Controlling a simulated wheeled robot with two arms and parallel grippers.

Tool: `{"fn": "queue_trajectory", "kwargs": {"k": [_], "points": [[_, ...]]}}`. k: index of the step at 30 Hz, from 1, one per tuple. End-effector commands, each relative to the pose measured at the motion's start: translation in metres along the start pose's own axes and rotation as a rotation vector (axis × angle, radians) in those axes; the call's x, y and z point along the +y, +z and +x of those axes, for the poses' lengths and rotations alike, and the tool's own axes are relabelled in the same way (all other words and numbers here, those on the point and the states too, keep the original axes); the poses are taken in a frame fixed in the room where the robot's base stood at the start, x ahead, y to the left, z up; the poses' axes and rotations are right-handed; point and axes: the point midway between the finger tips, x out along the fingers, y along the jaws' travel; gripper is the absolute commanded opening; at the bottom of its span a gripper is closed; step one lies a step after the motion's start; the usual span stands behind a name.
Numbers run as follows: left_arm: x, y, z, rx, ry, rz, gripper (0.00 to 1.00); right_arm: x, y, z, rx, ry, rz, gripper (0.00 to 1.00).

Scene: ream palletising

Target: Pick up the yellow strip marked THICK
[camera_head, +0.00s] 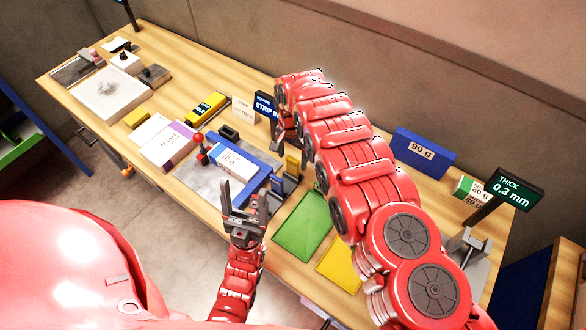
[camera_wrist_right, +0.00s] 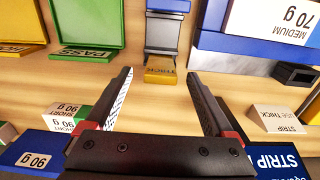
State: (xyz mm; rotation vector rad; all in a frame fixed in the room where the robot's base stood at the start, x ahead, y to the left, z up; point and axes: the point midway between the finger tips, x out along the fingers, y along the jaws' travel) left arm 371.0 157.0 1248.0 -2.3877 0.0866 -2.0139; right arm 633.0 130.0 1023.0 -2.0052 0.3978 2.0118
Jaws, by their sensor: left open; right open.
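The yellow strip marked THICK (camera_wrist_right: 161,77) shows in the right wrist view, its lettering upside down, at the end of a grey and blue holder (camera_wrist_right: 168,35). In the head view a small upright yellow piece (camera_head: 292,164) beside the blue press is likely the same strip. My right gripper (camera_wrist_right: 158,73) is open and empty; in the picture the strip lies between its fingertips, with no visible contact. My left gripper (camera_head: 245,194) is open and empty at the table's front, near the white 70 g ream (camera_head: 236,163).
A green tray (camera_head: 303,226) and a yellow tray (camera_head: 342,265) lie right of the press. A blue 90 g ream (camera_head: 422,153) and a STRIP sign (camera_head: 264,106) stand at the back. A THICK 0.3 mm display (camera_head: 512,191) stands at right.

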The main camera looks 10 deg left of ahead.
Motion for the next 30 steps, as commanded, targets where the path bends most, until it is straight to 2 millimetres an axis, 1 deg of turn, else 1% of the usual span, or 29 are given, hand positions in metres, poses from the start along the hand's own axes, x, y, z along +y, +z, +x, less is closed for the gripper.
{"fn": "queue_trajectory", "kwargs": {"k": [5, 8, 12, 15, 22, 23, 27, 29, 30], "points": [[0.000, 0.001, -0.007, 0.000, 0.000, 0.000, 0.73, -0.001, -0.001, 0.009, 0.002, -0.002, -0.001, 0.88], [0.001, 0.003, -0.018, 0.000, 0.000, 0.000, 0.73, -0.001, -0.002, 0.023, 0.000, 0.000, -0.001, 0.88], [0.002, 0.007, -0.041, 0.000, 0.000, 0.000, 0.73, -0.002, -0.005, 0.044, 0.002, -0.003, -0.001, 0.88], [0.002, 0.008, -0.049, 0.000, 0.000, 0.000, 0.73, -0.001, -0.004, 0.056, 0.000, 0.000, -0.001, 0.88], [0.002, 0.008, -0.047, 0.001, 0.000, 0.000, 0.73, -0.002, -0.004, 0.053, 0.000, -0.001, -0.001, 0.88], [0.002, 0.008, -0.047, 0.000, 0.000, 0.000, 0.73, -0.002, -0.004, 0.053, 0.000, 0.000, -0.001, 0.86], [0.002, 0.008, -0.047, 0.000, 0.000, 0.000, 0.73, -0.002, -0.005, 0.053, 0.000, -0.001, -0.001, 0.60], [0.002, 0.008, -0.047, 0.000, 0.000, 0.000, 0.73, -0.002, -0.005, 0.053, 0.001, -0.001, -0.001, 0.50], [0.002, 0.008, -0.047, 0.000, 0.000, 0.000, 0.73, -0.002, -0.005, 0.053, 0.001, -0.001, -0.001, 0.42]]}}
